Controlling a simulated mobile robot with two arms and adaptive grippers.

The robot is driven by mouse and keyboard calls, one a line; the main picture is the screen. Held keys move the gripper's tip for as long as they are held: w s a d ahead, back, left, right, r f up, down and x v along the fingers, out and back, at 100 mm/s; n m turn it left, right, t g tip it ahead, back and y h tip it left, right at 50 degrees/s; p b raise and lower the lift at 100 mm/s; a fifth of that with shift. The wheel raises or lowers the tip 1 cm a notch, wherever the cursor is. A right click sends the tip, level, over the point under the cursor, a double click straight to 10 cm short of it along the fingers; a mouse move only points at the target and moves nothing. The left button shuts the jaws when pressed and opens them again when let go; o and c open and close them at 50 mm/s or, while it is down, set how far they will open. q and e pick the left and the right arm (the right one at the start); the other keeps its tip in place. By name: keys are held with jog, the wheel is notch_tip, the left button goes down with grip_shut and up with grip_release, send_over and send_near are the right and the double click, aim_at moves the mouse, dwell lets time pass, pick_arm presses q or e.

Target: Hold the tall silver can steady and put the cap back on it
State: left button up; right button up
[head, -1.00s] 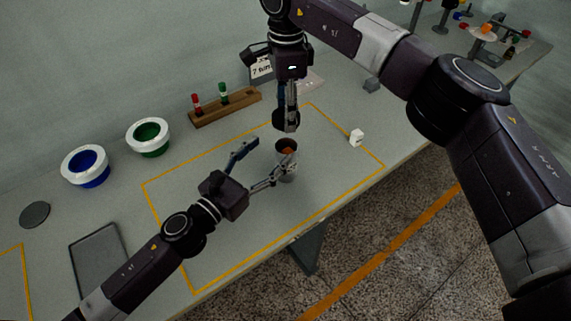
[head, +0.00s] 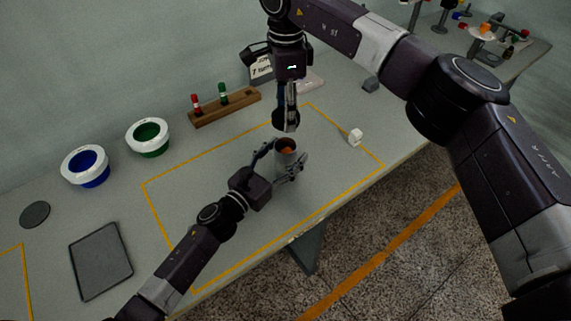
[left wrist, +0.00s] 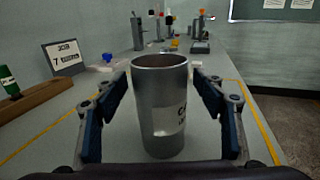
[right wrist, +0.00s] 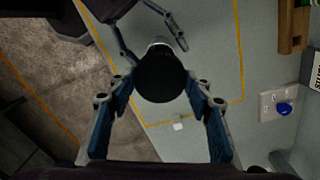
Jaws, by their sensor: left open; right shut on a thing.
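The tall silver can (head: 287,163) stands upright and uncapped inside the yellow outline, with something orange inside its mouth. In the left wrist view the can (left wrist: 161,100) carries a white label and stands between the fingers. My left gripper (head: 279,163) is open around the can, with gaps visible on both sides. My right gripper (head: 290,112) is above the can, pointing down, and is shut on the round dark cap (head: 285,121). In the right wrist view the cap (right wrist: 161,75) sits between the fingertips and hides most of the can below it.
A small white block (head: 355,137) lies right of the can. A wooden rack (head: 226,107) with red and green tubes, a green bowl (head: 148,151) and a blue bowl (head: 70,181) stand toward the back left. A dark tray (head: 100,261) lies front left. The table's front edge is near the can.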

pick_arm(q)
jog(key=shift+c, duration=0.2)
grip_shut()
dwell(0.4)
